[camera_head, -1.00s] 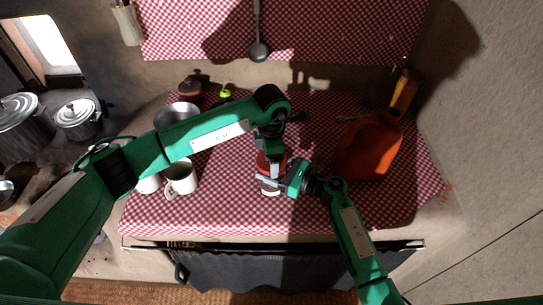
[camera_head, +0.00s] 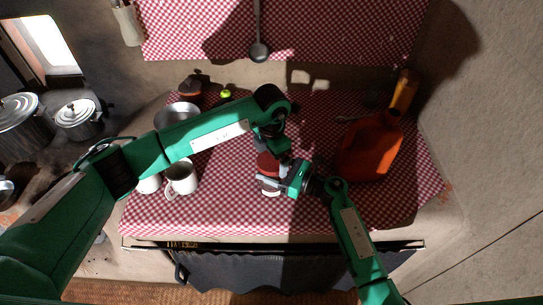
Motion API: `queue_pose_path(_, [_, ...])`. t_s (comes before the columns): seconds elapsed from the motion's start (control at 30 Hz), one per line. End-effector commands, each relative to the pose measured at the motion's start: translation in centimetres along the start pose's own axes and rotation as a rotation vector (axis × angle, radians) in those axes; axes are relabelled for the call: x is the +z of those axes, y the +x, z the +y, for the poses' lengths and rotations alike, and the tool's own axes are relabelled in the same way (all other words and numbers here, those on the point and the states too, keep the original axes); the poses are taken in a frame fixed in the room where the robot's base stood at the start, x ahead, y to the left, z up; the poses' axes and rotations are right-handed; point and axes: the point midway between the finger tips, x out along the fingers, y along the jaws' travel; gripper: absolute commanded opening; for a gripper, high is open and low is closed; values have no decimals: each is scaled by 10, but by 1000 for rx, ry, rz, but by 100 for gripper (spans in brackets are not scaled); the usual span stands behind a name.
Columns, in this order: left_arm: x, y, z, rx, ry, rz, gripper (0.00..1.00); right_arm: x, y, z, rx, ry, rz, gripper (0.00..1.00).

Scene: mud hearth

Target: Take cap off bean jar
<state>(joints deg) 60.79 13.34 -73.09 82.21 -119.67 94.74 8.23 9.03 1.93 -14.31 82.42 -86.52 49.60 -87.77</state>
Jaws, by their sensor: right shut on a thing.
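The bean jar (camera_head: 270,192) is at the front middle of the checked cloth, mostly covered by my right gripper. Its red-brown cap (camera_head: 267,163) shows just behind that gripper; whether it is apart from the jar is hard to tell. My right gripper (camera_head: 279,183) comes in from the right and is shut on the jar. My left gripper (camera_head: 284,156) points down close beside the cap on its right. Its fingers are small and dark here, and I cannot tell whether they are open or shut.
White mugs (camera_head: 181,178) stand left of the jar, and a metal bowl (camera_head: 176,113) is behind them. A large orange jug (camera_head: 368,148) stands on the right. A ladle (camera_head: 258,50) hangs on the back wall. The cloth (camera_head: 225,215) is clear at the front.

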Motion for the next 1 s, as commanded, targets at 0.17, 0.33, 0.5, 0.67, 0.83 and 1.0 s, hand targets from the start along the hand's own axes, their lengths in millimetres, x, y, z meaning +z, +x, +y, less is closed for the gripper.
queue_pose_path(0.17, [1, -1, -5, -7, 8, -1, 100, -1, 0, 0, -1, 2, 1, 4])
queue_pose_path(0.33, [2, -17, -4, -5, 10, -5, 100, -1, 1, 0, -1, 2, 1, 4])
queue_pose_path(0.5, [2, -40, -3, -4, 7, -4, 100, -1, 0, 0, 0, 2, 1, 4])
queue_pose_path(0.67, [1, -46, -3, -5, 17, 0, 100, -1, 0, 0, 0, 2, 1, 4])
queue_pose_path(0.83, [1, -48, -2, -3, 139, -1, 100, -1, 0, 0, 0, 2, 1, 4])
queue_pose_path(1.0, [1, -53, -2, -2, 393, -2, 100, -1, 0, 0, 0, 2, 1, 4])
